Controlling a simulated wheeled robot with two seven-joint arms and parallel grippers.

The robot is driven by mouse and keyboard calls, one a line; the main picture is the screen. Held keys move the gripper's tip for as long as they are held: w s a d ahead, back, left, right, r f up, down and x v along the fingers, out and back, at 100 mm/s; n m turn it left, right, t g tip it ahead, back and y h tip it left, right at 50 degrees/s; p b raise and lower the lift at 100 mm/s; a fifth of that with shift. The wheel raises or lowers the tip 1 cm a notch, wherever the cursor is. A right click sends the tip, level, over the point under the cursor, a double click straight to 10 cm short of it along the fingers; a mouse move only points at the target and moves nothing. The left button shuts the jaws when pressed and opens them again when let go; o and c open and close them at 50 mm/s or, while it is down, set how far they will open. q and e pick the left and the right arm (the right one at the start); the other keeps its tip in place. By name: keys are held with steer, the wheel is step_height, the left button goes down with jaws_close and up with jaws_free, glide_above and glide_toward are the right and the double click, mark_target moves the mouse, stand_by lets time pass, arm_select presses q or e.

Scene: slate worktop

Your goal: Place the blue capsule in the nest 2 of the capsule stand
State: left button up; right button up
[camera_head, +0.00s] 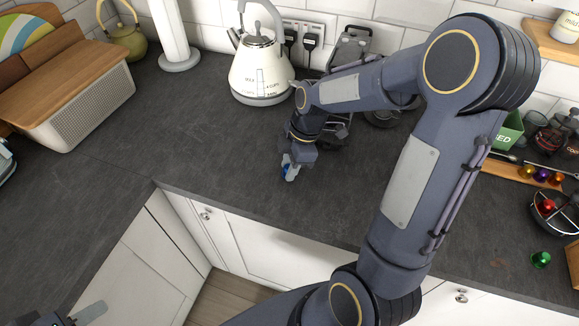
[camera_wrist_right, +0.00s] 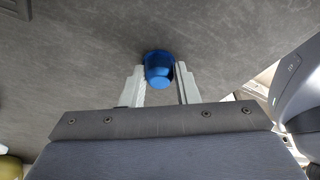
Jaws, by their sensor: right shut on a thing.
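The blue capsule (camera_head: 285,173) is between the fingers of my right gripper (camera_head: 291,170), over the dark worktop left of the middle. In the right wrist view the blue capsule (camera_wrist_right: 159,72) shows between the two pale fingers of my right gripper (camera_wrist_right: 160,84), which is shut on it. A wooden strip (camera_head: 512,174) holding a few coloured capsules lies at the right; it may be the capsule stand, but its nests cannot be made out. A grey finger of my left gripper (camera_head: 90,313) shows at the bottom left; its opening cannot be told.
A cream kettle (camera_head: 259,68) stands behind my right gripper, with a dark appliance (camera_head: 350,45) partly hidden by my arm. A wire bowl (camera_head: 556,214) with a red capsule and a loose green capsule (camera_head: 541,259) are at the right.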

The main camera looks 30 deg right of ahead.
steer(key=shift+r, duration=0.45)
steer(key=s+a+r+b, duration=0.2)
steer(key=s+a+r, duration=0.7)
steer(key=s+r, duration=0.1)
steer(key=shift+s+a+r, duration=0.2)
steer(key=shift+s+r, duration=0.1)
steer(key=shift+r, duration=0.55)
